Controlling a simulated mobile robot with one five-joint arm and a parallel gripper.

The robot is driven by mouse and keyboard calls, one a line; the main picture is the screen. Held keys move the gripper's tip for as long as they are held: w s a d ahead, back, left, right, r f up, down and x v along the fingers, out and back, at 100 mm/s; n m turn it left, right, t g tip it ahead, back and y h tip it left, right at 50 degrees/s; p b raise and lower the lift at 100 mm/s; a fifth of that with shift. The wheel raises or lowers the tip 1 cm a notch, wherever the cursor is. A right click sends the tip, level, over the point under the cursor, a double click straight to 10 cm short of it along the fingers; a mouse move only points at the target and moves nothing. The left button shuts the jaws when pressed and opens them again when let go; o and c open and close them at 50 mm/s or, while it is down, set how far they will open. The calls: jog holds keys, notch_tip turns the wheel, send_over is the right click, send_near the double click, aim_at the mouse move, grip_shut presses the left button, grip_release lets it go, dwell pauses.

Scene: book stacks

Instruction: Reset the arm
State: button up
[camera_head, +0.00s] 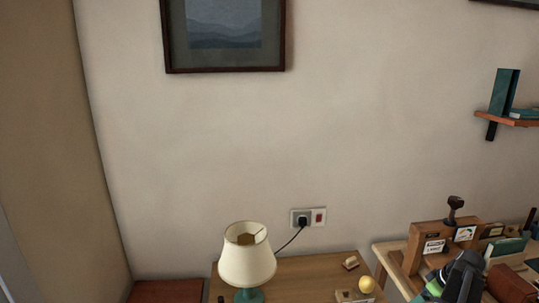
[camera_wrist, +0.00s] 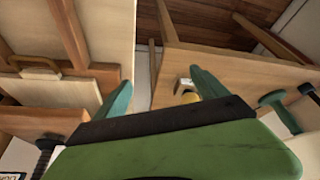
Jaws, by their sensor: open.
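My gripper (camera_wrist: 160,80) shows in the wrist view with its two teal fingers spread apart and nothing held between them. Past the right finger lies a small yellow thing, partly hidden by my gripper. In the head view, a green and dark grey part of my arm is at the lower right, in front of the cluttered table (camera_head: 385,252). The fingertips cannot be made out there.
A lamp (camera_head: 247,262) with a cream shade stands by a wooden tabletop (camera_head: 310,270). A yellow ball (camera_head: 367,284) and a small wooden block (camera_head: 351,262) lie right of it. A wall shelf (camera_head: 508,120) holds teal books. Wooden furniture (camera_wrist: 215,65) surrounds my gripper in the wrist view.

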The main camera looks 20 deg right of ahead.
jog(key=w+a+g+y, duration=0.1)
jog(key=w+a, duration=0.8)
jog(key=a, duration=0.4)
jog(key=w+a+g, duration=0.2)
jog(key=w+a, duration=0.8)
jog(key=a, duration=0.4)
jog(key=w+a+g+h+p, duration=0.1)
jog(key=a, duration=3)
jog(key=shift+w+f+m+g, duration=0.25)
jog(key=shift+w+m+g, duration=0.05)
jog(key=shift+m, duration=0.1)
jog(key=shift+a, duration=0.1)
